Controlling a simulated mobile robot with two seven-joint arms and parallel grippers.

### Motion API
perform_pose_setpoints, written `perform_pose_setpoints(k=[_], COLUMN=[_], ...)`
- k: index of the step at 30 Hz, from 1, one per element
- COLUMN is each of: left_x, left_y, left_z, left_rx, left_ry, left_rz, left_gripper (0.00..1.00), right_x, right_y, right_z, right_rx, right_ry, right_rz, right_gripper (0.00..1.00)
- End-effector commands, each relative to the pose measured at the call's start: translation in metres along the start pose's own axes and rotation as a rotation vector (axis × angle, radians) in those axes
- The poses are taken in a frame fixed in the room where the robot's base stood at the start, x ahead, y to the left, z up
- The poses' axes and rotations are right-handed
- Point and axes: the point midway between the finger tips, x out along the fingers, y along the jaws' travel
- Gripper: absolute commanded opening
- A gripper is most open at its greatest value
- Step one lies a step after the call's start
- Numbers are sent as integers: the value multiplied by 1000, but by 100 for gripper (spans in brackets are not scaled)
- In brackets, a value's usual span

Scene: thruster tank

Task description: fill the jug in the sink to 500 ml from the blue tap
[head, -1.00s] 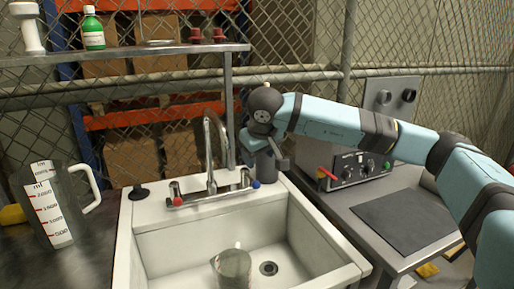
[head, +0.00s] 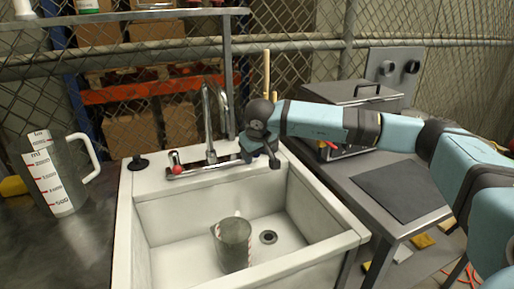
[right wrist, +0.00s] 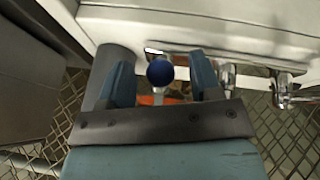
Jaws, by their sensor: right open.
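A small grey jug (head: 234,250) with markings stands upright in the white sink (head: 170,240), left of the drain. I cannot tell its water level. The chrome faucet (head: 207,125) rises behind the sink, with a red tap knob (head: 174,157) at its left. The blue tap knob (right wrist: 160,72) shows in the right wrist view, between the two open fingers of my right gripper (right wrist: 162,84); contact is not clear. In the head view my right gripper (head: 262,155) is at the faucet's right end and hides the blue knob. My left gripper is not in view.
A large measuring jug (head: 58,178) stands on the dark counter left of the sink. A black stopper (head: 138,162) lies on the sink's back-left rim. A metal table with a dark mat (head: 402,190) and a lidded box (head: 350,91) is at the right. A shelf crosses above.

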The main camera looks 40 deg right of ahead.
Motion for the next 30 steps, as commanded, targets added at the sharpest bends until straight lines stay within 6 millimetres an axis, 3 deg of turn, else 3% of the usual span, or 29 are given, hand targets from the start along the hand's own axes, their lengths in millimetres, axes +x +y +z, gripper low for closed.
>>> perform_pose_setpoints(k=[8,15,30], left_x=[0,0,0], left_y=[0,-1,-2], left_z=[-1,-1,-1], left_rx=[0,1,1], left_ry=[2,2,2], left_rz=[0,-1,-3], left_gripper=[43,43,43], right_x=[1,1,1], right_y=[0,0,0], right_z=[0,0,0], right_rx=[0,0,0], right_ry=[0,0,1], right_rz=[0,0,-1], right_gripper=[58,6,5])
